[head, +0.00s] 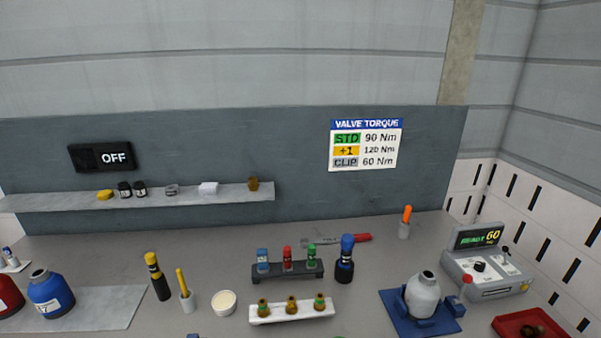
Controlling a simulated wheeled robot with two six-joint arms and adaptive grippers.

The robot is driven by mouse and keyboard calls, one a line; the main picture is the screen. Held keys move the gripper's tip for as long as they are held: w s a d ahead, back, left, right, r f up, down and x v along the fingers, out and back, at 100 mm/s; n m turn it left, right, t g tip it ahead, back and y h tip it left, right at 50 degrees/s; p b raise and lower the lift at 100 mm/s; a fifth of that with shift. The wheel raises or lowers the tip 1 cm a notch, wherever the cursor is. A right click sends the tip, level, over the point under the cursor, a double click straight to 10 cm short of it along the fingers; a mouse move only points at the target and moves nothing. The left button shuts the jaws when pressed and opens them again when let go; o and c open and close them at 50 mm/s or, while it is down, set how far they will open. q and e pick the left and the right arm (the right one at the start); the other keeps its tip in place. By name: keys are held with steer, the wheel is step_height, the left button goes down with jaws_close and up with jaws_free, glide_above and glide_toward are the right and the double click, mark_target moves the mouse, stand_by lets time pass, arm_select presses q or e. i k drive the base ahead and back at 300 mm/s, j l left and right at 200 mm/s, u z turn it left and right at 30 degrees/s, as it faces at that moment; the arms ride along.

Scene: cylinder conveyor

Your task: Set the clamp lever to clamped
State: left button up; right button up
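A grey cylinder (422,296) stands on a blue fixture plate (402,325) at the right of the bench. Neither of my grippers shows in the head view.
A rack with coloured sockets (288,270) and a white holder with brass valves (292,312) stand mid-bench. A dark blue-topped tool (345,260) is left of the fixture. A red tray (530,325) is at right front. Blue and red cylinders (50,295) stand at left.

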mark_target(467, 279)
steer(key=z, duration=1.35)
steer(key=l+u, duration=0.2)
steer(key=l, duration=0.75)
steer(key=l+u, duration=0.15)
steer(key=l, duration=0.8)
